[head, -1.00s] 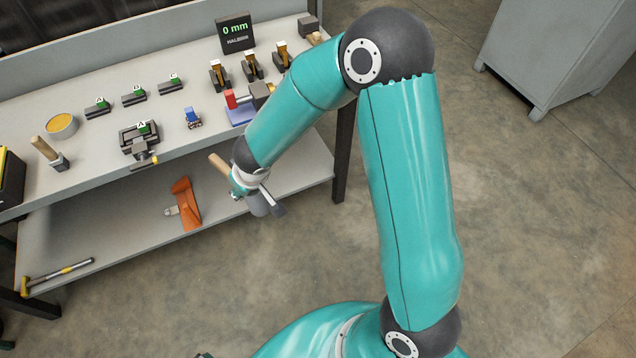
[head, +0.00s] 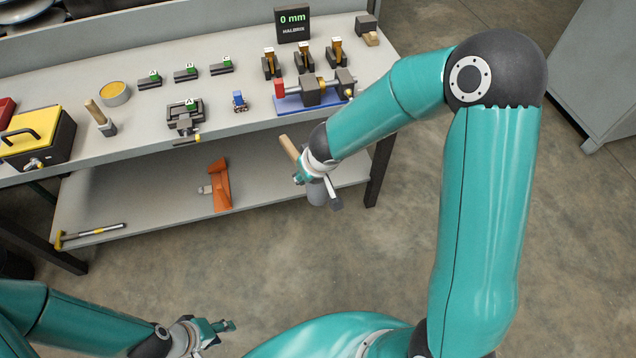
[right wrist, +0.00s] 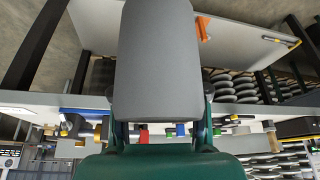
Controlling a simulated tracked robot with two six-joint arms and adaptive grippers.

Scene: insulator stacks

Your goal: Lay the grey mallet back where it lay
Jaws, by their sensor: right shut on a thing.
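The grey mallet has a wooden handle (head: 289,148) and a grey head (head: 317,193). My right gripper (head: 313,174) is shut on it, in front of the bench's right part and apart from it. The handle tilts up to the left and the head hangs low. In the right wrist view the grey mallet head (right wrist: 158,60) fills the middle and hides much behind it. My left gripper (head: 222,333) is near the bottom edge of the head view, empty, its fingers apart, far from the bench.
The bench top (head: 235,125) holds a similar wooden-handled tool (head: 100,117), a yellow-topped box (head: 38,135), a vise (head: 185,117) and a blue-based fixture (head: 315,98). Open floor lies in front.

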